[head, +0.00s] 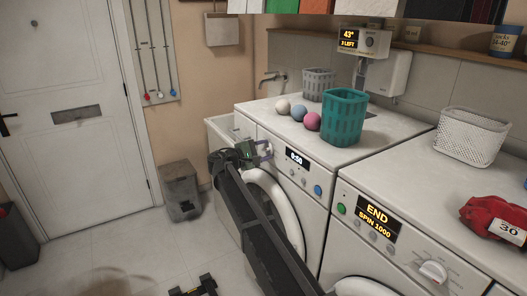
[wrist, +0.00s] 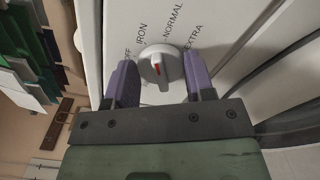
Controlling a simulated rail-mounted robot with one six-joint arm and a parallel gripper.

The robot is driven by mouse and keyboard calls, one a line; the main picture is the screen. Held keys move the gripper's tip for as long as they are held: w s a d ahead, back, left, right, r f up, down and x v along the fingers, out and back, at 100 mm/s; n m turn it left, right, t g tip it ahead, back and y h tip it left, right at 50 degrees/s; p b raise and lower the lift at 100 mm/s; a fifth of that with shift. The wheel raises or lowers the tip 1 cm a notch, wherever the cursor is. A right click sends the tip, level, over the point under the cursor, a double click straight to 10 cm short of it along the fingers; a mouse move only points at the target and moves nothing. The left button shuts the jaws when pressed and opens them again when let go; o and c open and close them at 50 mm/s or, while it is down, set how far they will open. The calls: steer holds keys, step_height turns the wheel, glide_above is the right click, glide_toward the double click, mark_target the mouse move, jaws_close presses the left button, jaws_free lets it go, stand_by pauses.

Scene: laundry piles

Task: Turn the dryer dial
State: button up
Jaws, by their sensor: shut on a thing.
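The dryer (head: 318,200) is the left white machine, with a small display (head: 297,158) reading 0:50. Its dial (wrist: 160,64) is a round grey knob with a red mark, ringed by the labels OFF, IRON, NORMAL and EXTRA. The red mark faces up the picture, towards the area around IRON and NORMAL; I cannot tell exactly which. My gripper (head: 264,152) is at the left end of the dryer's front panel. In the head view the gripper mostly hides the dial.
A teal basket (head: 344,118) and several balls (head: 298,112) sit on the dryer top. The right machine's display (head: 377,219) reads END, SPIN 1000. A red bundle tagged 30 (head: 489,217) and a white basket (head: 470,136) lie on it. A grey bin (head: 181,190) stands left.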

steer(key=m, duration=0.3)
steer(key=shift+m, duration=0.3)
steer(key=shift+f, duration=0.1)
stand_by(0.4)
steer(key=o, duration=0.9)
steer(key=v, duration=1.1)
steer(key=shift+d, duration=0.1)
